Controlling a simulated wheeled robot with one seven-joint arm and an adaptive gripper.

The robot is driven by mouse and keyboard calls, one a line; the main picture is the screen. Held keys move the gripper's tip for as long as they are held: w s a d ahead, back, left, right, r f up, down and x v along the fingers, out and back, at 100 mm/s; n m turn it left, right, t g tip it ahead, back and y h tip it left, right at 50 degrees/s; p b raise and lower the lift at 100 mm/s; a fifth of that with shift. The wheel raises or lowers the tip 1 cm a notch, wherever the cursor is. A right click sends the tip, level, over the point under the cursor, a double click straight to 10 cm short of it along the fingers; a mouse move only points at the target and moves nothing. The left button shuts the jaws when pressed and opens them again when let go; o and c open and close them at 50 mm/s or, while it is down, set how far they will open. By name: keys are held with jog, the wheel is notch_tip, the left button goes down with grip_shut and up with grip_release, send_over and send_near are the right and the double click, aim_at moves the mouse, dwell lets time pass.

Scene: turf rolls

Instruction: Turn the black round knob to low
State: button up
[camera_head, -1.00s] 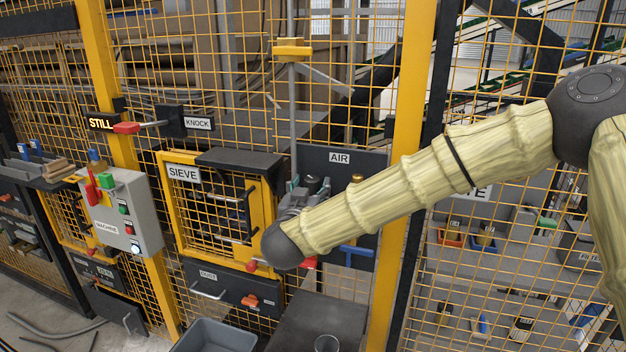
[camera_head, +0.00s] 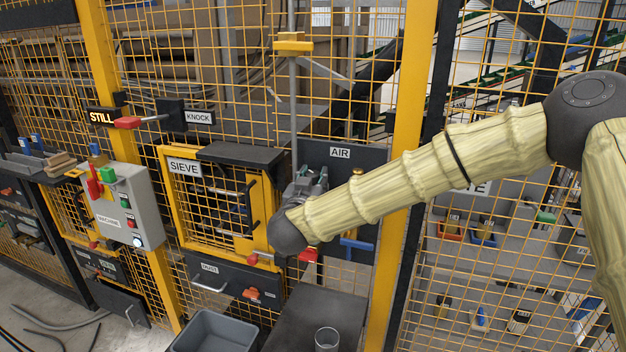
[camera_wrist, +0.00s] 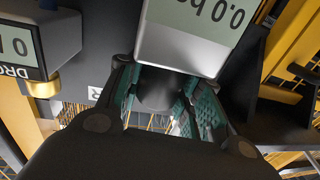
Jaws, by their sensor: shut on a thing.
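The black round knob (camera_wrist: 160,90) shows in the wrist view as a dark rounded shape just below a pale display (camera_wrist: 195,35) reading 0.0. My gripper (camera_wrist: 163,98) has its teal-padded fingers on both sides of the knob and is shut on it. In the head view my gripper (camera_head: 308,184) is at the dark AIR panel (camera_head: 368,165), left of its label, and my wrist and forearm cover much of the panel. The knob cannot be made out there. Any low marking and the knob's setting are hidden.
The yellow SIEVE door (camera_head: 176,215) with its black handle is close to the left of my gripper. A blue handle (camera_head: 357,243) and a red part (camera_head: 308,254) sit below my arm. In the wrist view a second display box (camera_wrist: 22,45) stands at the left.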

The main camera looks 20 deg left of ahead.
aim_at(313, 173)
jog(key=shift+y, duration=0.3)
jog(key=n+y+b, duration=0.1)
jog(key=y, duration=0.1)
jog(key=n+g+y+b, duration=0.1)
jog(key=n+y, duration=0.1)
jog(key=shift+d+f+y, duration=0.1)
jog(key=shift+y, duration=0.2)
jog(key=shift+n+g+y+b, duration=1.1)
jog(key=shift+n+y+b, duration=0.4)
jog(key=shift+y, duration=0.3)
jog(key=o, duration=1.1)
jog(key=shift+c, duration=0.2)
jog(key=shift+r, duration=0.2)
notch_tip(313, 173, up, 10)
jog(key=shift+f, duration=0.1)
